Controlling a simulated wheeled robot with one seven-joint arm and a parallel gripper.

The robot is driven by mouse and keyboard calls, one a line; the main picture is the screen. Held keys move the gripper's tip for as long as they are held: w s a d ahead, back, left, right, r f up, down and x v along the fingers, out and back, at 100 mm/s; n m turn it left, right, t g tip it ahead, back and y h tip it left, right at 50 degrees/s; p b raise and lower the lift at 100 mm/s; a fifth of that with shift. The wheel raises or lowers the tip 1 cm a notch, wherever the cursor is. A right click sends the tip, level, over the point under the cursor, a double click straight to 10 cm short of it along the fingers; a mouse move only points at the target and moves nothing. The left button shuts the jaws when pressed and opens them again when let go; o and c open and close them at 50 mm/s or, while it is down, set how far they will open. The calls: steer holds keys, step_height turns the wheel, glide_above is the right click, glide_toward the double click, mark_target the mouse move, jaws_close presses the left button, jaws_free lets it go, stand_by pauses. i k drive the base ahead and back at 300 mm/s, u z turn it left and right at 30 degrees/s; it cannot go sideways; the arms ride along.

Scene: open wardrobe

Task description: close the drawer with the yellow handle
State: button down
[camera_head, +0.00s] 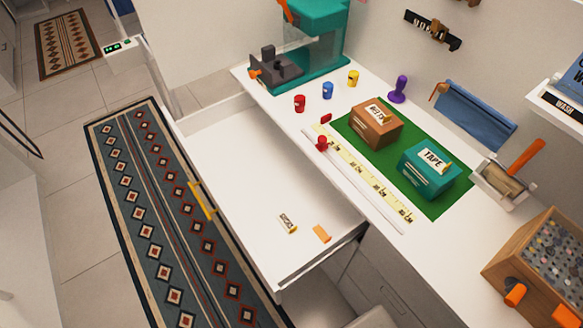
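The drawer (250,165) is pulled far out from under the white worktop, toward the left of the picture and above the patterned rug. Its yellow handle (202,200) is on the front panel at the drawer's left side. Inside lie a small labelled piece (287,224) and a small orange piece (322,233). The rest of the visible drawer floor is bare. My gripper is not in view, and nothing is seen touching the handle or the drawer.
The worktop (385,250) holds a green mat (424,208) with brown and teal boxes, a measuring tape strip, small coloured pieces and a teal machine (318,40). A wooden box (545,265) stands at lower right. The rug (165,225) lies left of the drawer, clear of objects.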

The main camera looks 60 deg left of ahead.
mark_target(250, 169)
steer(key=u, duration=3.15)
steer(key=k, duration=0.4)
steer(key=u, duration=0.95)
steer(key=i, duration=1.3)
steer(key=z, duration=0.45)
